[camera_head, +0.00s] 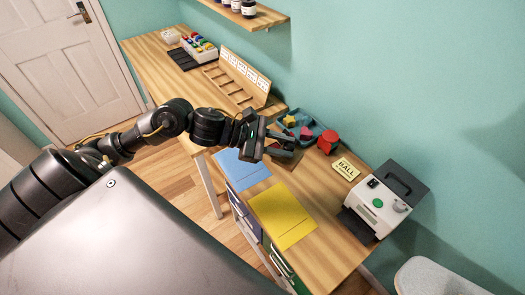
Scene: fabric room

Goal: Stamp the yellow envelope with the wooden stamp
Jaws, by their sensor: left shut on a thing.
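The yellow envelope (283,215) lies flat on the wooden desk, near its front edge. My left gripper (282,142) reaches in from the left over the desk, behind the envelope and apart from it. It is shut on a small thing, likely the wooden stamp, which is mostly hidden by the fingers. A reddish-brown patch (286,157) shows just below the fingers; I cannot tell whether it is the stamp or a pad on the desk. My right gripper is not in view.
A blue envelope (241,169) lies left of the yellow one. A blue tray of coloured shapes (300,123), a red object (328,142) and a yellow BALL card (346,168) sit behind. A white machine (379,205) stands at right. Bare desk lies between envelope and machine.

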